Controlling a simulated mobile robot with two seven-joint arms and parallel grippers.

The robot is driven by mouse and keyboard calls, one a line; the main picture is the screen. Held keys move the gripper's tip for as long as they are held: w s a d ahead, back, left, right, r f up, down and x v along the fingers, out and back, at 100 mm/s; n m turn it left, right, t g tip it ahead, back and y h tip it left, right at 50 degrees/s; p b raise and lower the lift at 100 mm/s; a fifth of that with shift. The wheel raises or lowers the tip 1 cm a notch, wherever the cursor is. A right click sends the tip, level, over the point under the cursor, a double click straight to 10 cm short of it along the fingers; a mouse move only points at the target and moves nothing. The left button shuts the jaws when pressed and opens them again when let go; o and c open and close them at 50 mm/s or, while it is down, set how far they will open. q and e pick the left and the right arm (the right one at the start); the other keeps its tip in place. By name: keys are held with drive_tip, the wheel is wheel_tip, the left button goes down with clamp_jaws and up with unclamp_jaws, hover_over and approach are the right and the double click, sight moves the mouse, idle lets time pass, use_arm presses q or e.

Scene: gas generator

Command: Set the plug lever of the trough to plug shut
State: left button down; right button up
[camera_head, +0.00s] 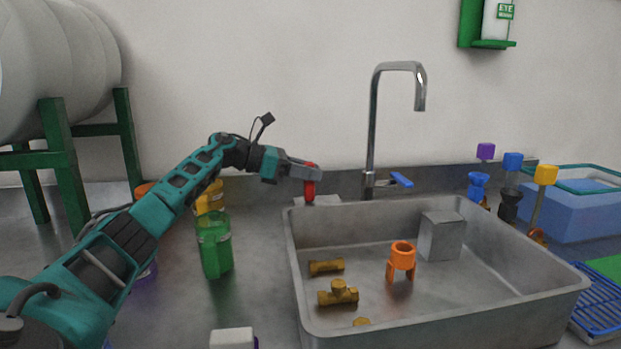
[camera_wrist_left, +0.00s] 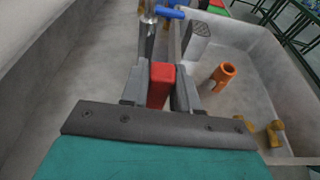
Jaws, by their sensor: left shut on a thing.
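The plug lever has a red handle (camera_head: 310,184) that stands upright at the back left corner of the grey trough (camera_head: 440,325). My left gripper (camera_head: 313,172) reaches in from the left and is shut on the red lever handle. In the left wrist view the red handle (camera_wrist_left: 161,82) sits between the two grey fingers (camera_wrist_left: 160,92). The lever's lower end and the trough's drain cannot be made out. My right gripper is not in view.
A chrome tap (camera_head: 372,130) with a blue handle (camera_head: 401,180) stands behind the trough. Brass fittings (camera_head: 338,292), an orange part (camera_head: 402,258) and a grey block (camera_head: 441,236) lie inside.

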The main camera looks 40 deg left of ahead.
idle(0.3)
use_arm(q)
drive_tip(key=c, duration=0.9)
unclamp_jaws()
drive_tip(key=v, duration=1.3)
